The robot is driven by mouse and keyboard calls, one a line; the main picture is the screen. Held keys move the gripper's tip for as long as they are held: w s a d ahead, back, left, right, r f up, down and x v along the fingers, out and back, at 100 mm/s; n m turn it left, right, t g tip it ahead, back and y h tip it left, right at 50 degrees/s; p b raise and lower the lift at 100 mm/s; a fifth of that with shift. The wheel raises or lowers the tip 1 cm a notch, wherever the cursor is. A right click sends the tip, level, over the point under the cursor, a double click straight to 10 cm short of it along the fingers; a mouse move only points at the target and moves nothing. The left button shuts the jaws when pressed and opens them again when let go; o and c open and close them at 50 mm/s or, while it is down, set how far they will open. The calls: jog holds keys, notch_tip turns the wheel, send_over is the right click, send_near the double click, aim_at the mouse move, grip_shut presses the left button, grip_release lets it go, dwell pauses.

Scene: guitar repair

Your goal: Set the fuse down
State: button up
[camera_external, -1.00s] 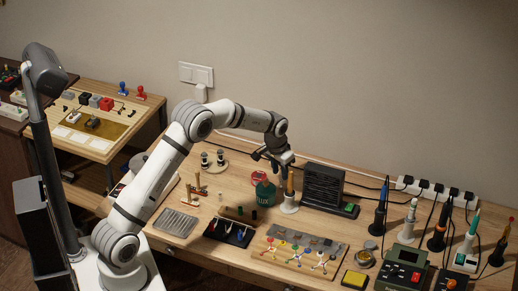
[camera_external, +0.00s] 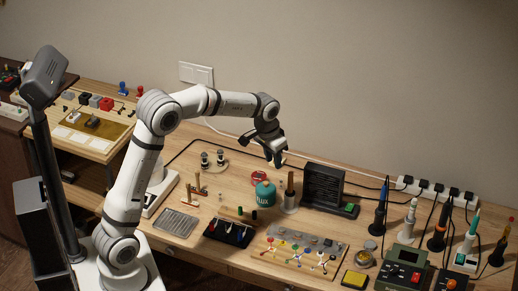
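My gripper (camera_external: 272,150) hangs in the air, pointing down, above the back of the workbench and behind the green flux jar (camera_external: 264,195). A small dark teal piece (camera_external: 278,159) shows at its fingertips. It is too small to tell whether this is the fuse or part of a finger, or whether the fingers are shut. I cannot make out a fuse for certain anywhere else on the bench.
A white holder (camera_external: 289,204) with a brown handle stands below the gripper, beside a black box-shaped unit (camera_external: 323,186). A wooden board with coloured pieces (camera_external: 303,262) lies in front. Soldering tools crowd the right.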

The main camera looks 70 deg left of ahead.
jog(key=s+d+r+m, duration=0.1)
jog(key=s+d, duration=0.5)
jog(key=s, duration=0.4)
jog(key=s+d+r+m, duration=0.1)
jog(key=s+d, duration=0.5)
jog(key=s, duration=0.4)
jog(key=s+d+r+m, duration=0.1)
jog(key=s+d, duration=0.5)
jog(key=s, duration=0.4)
jog(key=shift+r+t+h, duration=0.2)
jog(key=shift+t+h, duration=0.1)
